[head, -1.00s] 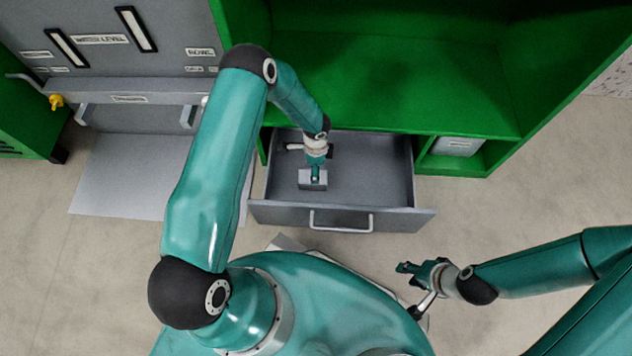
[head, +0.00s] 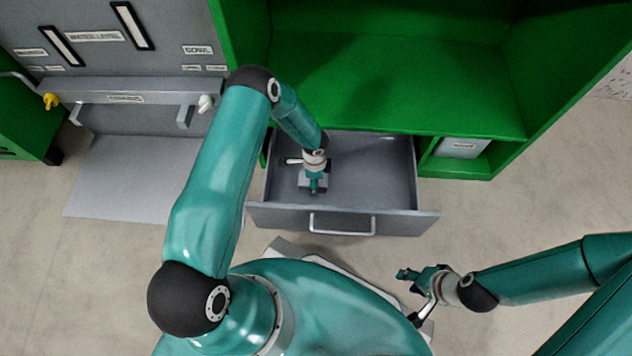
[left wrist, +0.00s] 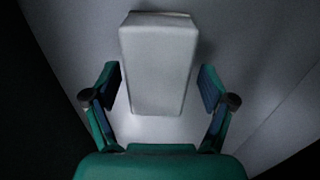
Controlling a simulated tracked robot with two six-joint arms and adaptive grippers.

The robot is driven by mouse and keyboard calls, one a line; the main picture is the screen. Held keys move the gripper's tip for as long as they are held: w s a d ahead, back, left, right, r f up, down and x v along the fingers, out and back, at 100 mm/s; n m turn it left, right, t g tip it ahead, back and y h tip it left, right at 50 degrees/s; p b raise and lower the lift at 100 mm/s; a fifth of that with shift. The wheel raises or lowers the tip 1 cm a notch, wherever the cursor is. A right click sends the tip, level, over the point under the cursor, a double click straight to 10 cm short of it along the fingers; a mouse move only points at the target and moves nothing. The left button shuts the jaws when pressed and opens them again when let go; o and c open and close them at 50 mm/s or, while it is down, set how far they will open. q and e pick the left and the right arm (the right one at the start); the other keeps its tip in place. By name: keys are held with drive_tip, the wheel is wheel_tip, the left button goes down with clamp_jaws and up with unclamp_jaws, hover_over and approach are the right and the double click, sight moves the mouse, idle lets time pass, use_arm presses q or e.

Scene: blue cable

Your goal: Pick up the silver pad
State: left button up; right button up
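The silver pad (left wrist: 158,65) is a pale grey block lying in the open drawer (head: 385,190). In the head view it (head: 306,186) is mostly hidden beneath my left gripper (head: 314,188), which reaches down into the drawer. In the left wrist view my left gripper (left wrist: 160,95) is open, with one finger on each side of the pad's near part and a visible gap on both sides. My right gripper (head: 413,281) hangs empty in front of the drawer on the right; its finger gap is too small to judge.
The drawer has a front handle (head: 342,231) and side walls close around my left gripper. A green cabinet (head: 400,85) stands behind and above it. The floor (head: 530,210) at right is clear.

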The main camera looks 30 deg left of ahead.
use_arm(q)
drive_tip(key=c, duration=1.1)
drive_tip(key=shift+o, duration=0.2)
drive_tip(key=shift+r, duration=0.15)
wheel_tip(320, 180, up, 20)
drive_tip(key=p, duration=0.7)
